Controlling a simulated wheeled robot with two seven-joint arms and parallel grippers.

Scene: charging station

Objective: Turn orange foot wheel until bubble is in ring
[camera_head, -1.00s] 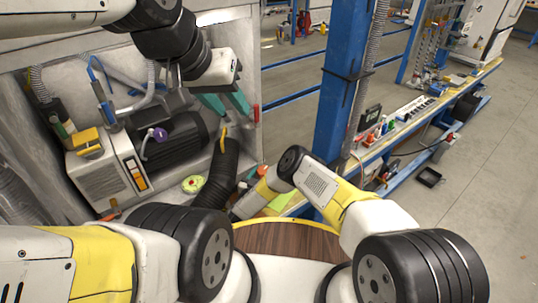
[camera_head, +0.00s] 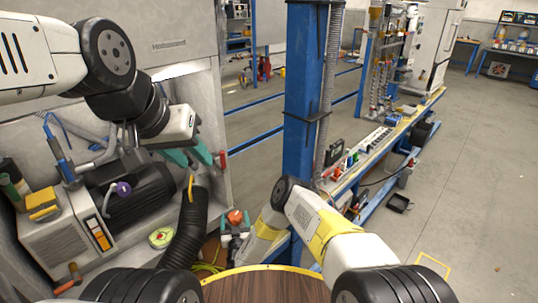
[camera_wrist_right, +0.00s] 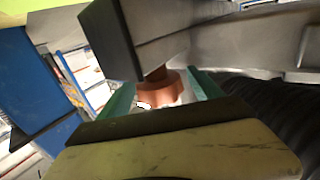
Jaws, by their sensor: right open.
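In the right wrist view, the orange foot wheel (camera_wrist_right: 160,88) hangs on a short stem below a dark block. It sits between the two teal fingertips of my right gripper (camera_wrist_right: 160,95), which is open, with gaps visible beside the wheel. In the head view, my right forearm largely hides that gripper; an orange round part (camera_head: 237,217) shows beside it. My left gripper (camera_head: 190,155) is open and empty, its teal fingers apart near the cabinet's right edge. A small round yellow-green disc (camera_head: 161,238) may be the bubble level; bubble and ring are too small to tell.
A black ribbed hose (camera_head: 187,228) runs close to the orange part. A dark motor (camera_head: 143,195) and a white box (camera_head: 60,240) stand in the cabinet. A blue post (camera_head: 304,120) rises beyond my right arm. A long workbench (camera_head: 385,140) lies behind; the floor at right is open.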

